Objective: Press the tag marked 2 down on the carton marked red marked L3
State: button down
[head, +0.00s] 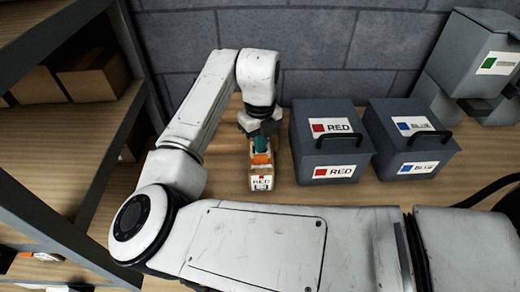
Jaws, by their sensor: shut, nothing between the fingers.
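A small tan carton (262,182) stands on the wooden table, with a white label on its front reading RED and what looks like L3. Orange and white patches show on its upper part, right below the fingers. My gripper (261,145) points down over the carton, its teal fingers shut with nothing between them. The fingertips are at or just above the carton's top; I cannot tell whether they touch it. The tag marked 2 cannot be made out; the fingers cover part of the carton's top.
A grey box labelled RED (330,150) stands close to the right of the carton. A grey box labelled BLUE (410,145) is beyond it, and a grey bin with a green mark (480,60) is at the far right. Shelving with cartons (92,75) is on the left. A block wall closes the back.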

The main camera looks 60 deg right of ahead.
notch_tip(320, 180, up, 8)
jog(key=p, duration=0.6)
dwell(0.5)
dwell(0.5)
